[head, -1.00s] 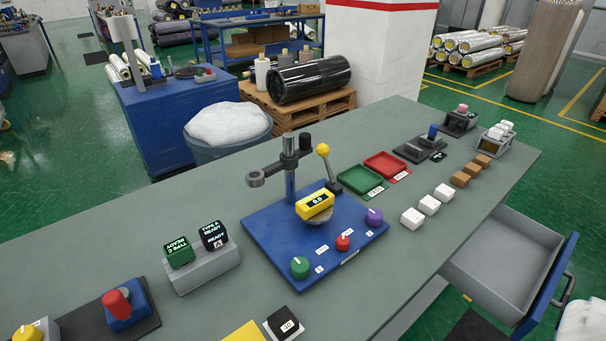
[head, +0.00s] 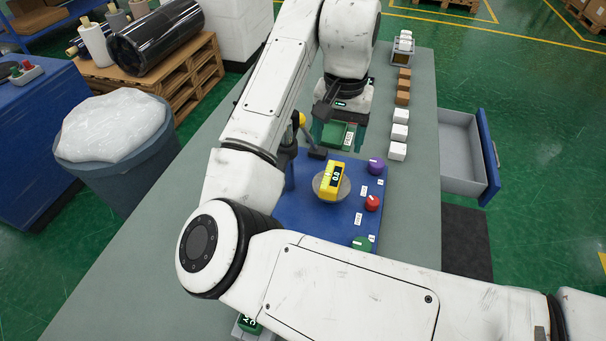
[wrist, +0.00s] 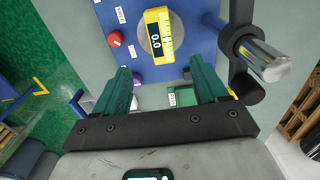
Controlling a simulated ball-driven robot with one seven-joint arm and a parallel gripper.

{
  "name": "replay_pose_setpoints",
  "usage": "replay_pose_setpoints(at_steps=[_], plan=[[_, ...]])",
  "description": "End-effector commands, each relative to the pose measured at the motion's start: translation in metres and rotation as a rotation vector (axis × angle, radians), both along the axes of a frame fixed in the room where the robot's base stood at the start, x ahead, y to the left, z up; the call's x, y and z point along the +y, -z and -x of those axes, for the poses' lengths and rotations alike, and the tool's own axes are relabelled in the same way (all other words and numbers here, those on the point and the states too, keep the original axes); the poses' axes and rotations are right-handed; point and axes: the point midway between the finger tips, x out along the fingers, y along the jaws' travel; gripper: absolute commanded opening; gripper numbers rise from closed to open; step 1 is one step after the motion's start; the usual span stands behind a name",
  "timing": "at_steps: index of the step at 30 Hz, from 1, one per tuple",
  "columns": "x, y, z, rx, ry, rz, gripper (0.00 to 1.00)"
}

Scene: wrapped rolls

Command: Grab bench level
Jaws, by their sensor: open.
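The bench level is a yellow block with a 0.0 display. In the head view the bench level (head: 331,181) rests on a round grey disc (head: 343,189) on the blue base plate (head: 300,210). In the wrist view the bench level (wrist: 158,35) lies beyond the fingertips, roughly centred between them. My gripper (head: 338,136) is beyond the level in the head view, over the green tray. In the wrist view my gripper (wrist: 164,78) has its two green fingers wide apart with nothing between them. My arm hides part of the bench in the head view.
A metal post with a clamp (wrist: 262,60) stands close beside my gripper. Red (head: 372,203), purple (head: 376,166) and green (head: 361,243) knobs line the plate's right side. White blocks (head: 398,151) sit further right. An open drawer (head: 462,150) juts from the bench.

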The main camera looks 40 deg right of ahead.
Motion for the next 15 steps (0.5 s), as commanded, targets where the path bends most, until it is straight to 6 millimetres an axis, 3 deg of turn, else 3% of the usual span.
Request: replay_pose_setpoints(at_steps=[9, 15], plan=[[0.001, 0.043, 0.000, 0.003, -0.001, -0.001, 0.72], [0.001, 0.056, 0.000, 0.001, -0.001, -0.002, 0.72]])
